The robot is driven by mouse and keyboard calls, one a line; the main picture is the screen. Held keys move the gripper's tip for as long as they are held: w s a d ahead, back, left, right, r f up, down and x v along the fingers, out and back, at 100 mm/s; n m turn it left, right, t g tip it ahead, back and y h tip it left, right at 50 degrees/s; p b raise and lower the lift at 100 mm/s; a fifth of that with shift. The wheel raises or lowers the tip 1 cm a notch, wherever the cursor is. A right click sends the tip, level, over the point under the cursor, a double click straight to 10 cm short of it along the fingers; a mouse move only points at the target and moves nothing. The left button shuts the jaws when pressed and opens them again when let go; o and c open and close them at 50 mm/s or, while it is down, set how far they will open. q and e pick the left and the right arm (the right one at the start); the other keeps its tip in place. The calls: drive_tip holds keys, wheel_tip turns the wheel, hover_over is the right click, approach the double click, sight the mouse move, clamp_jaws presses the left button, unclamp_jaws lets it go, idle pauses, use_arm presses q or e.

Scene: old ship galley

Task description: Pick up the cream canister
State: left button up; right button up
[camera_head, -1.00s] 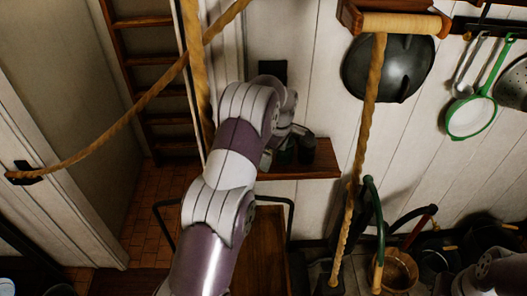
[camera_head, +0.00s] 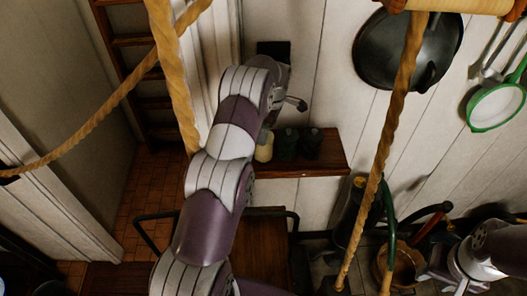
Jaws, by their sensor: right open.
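The cream canister (camera_head: 264,148) stands upright on the wooden wall shelf (camera_head: 331,158), partly covered by my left arm. A green canister (camera_head: 287,143) and a dark canister (camera_head: 311,144) stand to its right. My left arm reaches up past the shelf. Of my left gripper (camera_head: 294,103) only a small part shows, above the canisters in the picture; its jaws are hidden. My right gripper (camera_head: 437,277) is open at the lower right, far from the shelf, in front of a copper-coloured bucket.
Thick ropes (camera_head: 388,140) hang across the view on both sides of the shelf. A dark pan (camera_head: 407,50) and a green-rimmed strainer (camera_head: 495,107) hang on the wall. A wooden chair or stool (camera_head: 262,245) stands below. The copper-coloured bucket (camera_head: 407,263) is on the floor.

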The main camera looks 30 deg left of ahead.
sight(265, 154)
use_arm(q)
wheel_tip(265, 154, down, 3)
drive_tip(key=shift+a+r, duration=0.1)
drive_tip(key=shift+r, duration=0.1)
drive_tip(key=f+p, duration=0.1)
drive_tip(key=p, duration=0.1)
drive_tip(key=a+f+p, duration=0.1)
drive_tip(key=p, duration=0.1)
drive_tip(key=shift+w+a, duration=0.15)
drive_tip(key=shift+a, duration=0.05)
drive_tip(key=f, duration=0.3)
drive_tip(key=shift+w+a, duration=0.1)
drive_tip(key=shift+a, duration=0.1)
drive_tip(key=shift+s+d, duration=0.1)
drive_tip(key=shift+s, duration=0.2)
drive_tip(key=shift+d, duration=0.1)
drive_tip(key=shift+c, duration=0.9)
drive_tip(key=c, duration=1.2)
use_arm(e)
drive_tip(key=shift+w+a+r, duration=0.1)
drive_tip(key=shift+w+r, duration=0.1)
drive_tip(key=shift+r, duration=0.35)
drive_tip(key=shift+w+a+r, duration=0.1)
drive_tip(key=shift+w+r, duration=0.05)
drive_tip(key=shift+r, duration=0.4)
